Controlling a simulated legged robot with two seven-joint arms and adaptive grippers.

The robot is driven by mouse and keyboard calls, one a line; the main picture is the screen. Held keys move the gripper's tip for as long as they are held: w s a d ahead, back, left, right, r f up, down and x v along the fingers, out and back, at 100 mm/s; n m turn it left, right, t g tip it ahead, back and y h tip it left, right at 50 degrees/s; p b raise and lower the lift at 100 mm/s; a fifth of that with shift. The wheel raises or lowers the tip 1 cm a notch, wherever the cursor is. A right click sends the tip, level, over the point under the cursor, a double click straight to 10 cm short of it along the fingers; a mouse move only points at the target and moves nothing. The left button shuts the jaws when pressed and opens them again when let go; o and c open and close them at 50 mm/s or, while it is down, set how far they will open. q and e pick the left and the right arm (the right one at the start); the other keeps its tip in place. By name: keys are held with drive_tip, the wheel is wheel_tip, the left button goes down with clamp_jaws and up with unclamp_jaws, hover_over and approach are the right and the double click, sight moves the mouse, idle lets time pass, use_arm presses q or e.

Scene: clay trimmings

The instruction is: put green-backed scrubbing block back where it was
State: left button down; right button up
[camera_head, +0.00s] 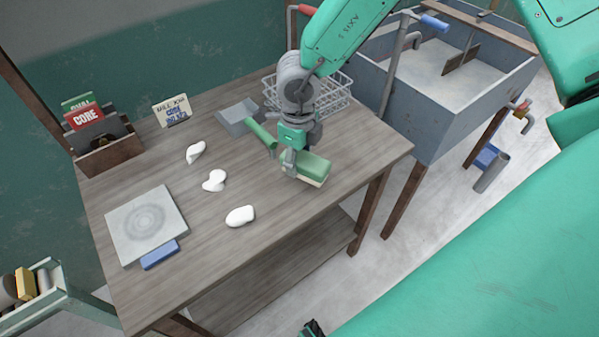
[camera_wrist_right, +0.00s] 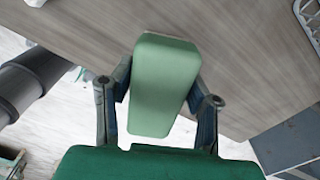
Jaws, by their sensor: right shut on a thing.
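The green-backed scrubbing block (camera_head: 313,169) has a green top and a pale cream underside. It is at the right part of the wooden table (camera_head: 290,228), near the front edge. My right gripper (camera_head: 291,168) is shut on it from above. In the right wrist view the block (camera_wrist_right: 164,84) sits between the two fingers of the gripper (camera_wrist_right: 160,100). I cannot tell whether the block touches the table or is held just above it. My left gripper is not clearly in view.
A wire basket (camera_head: 335,92) stands behind my right gripper. A grey dustpan (camera_head: 238,117) with a green handle lies left of it. Several white clay pieces (camera_head: 241,216) lie mid-table. A grey slab (camera_head: 143,225) and blue block (camera_head: 159,255) are at left. A sink (camera_head: 431,128) stands right.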

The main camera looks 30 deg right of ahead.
sight(298, 182)
drive_tip(key=shift+a+f, duration=0.15)
drive_tip(key=shift+f, duration=0.5)
wheel_tip(298, 182, down, 3)
drive_tip(key=shift+f, duration=0.2)
drive_tip(key=o, duration=1.2)
wheel_tip(298, 182, up, 12)
drive_tip(key=shift+r+p, duration=0.1)
drive_tip(key=shift+p, duration=0.25)
